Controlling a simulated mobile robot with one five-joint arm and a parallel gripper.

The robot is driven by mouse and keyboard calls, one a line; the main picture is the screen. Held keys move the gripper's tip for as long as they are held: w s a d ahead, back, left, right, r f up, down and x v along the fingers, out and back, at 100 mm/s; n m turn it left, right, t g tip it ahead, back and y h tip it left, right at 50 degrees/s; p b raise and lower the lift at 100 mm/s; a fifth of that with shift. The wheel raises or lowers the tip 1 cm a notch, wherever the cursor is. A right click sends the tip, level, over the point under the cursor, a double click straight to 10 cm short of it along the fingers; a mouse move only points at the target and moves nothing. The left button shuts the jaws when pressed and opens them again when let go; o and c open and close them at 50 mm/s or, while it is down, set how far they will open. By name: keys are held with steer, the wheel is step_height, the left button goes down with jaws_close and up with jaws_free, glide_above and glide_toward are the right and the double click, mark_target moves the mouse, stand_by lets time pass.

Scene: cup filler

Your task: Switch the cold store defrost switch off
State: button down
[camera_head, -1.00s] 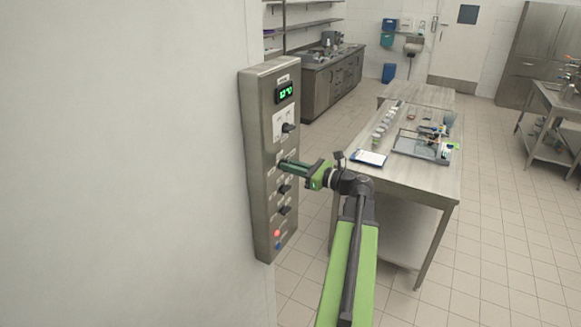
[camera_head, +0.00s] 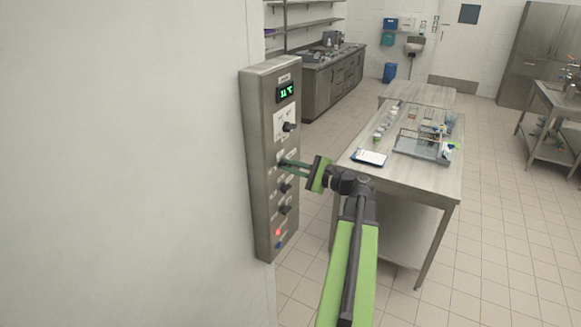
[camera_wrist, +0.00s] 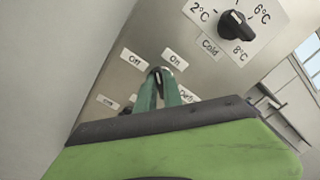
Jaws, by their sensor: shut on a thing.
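The steel control panel (camera_head: 258,120) stands on the end of the white wall. My gripper (camera_head: 284,161) reaches it from the right, shut on the defrost switch (camera_wrist: 157,73), a small dark knob. In the wrist view an "Off" label (camera_wrist: 133,59) is at its upper left, an "On" label (camera_wrist: 174,57) at its upper right, and a partly hidden "Defr..." label (camera_wrist: 189,96) at its lower right. My fingers (camera_wrist: 160,90) hide much of the knob, so its exact pointing is hard to tell.
Above is the cold temperature dial (camera_wrist: 236,25) and a green display (camera_head: 285,92). Two more knobs (camera_head: 285,188) (camera_head: 284,209) and a red light (camera_head: 277,232) sit below. A steel table (camera_head: 400,183) with a tray and cups stands to the right.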

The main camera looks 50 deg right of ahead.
steer(key=shift+a+f+n, duration=0.1)
steer(key=shift+n, duration=1.85)
steer(key=shift+f+n, duration=0.1)
steer(key=shift+n, duration=2.15)
steer(key=c, duration=1.5)
jaws_free()
steer(key=v, duration=1.7)
steer(key=shift+s, duration=0.25)
steer(key=shift+f, duration=0.1)
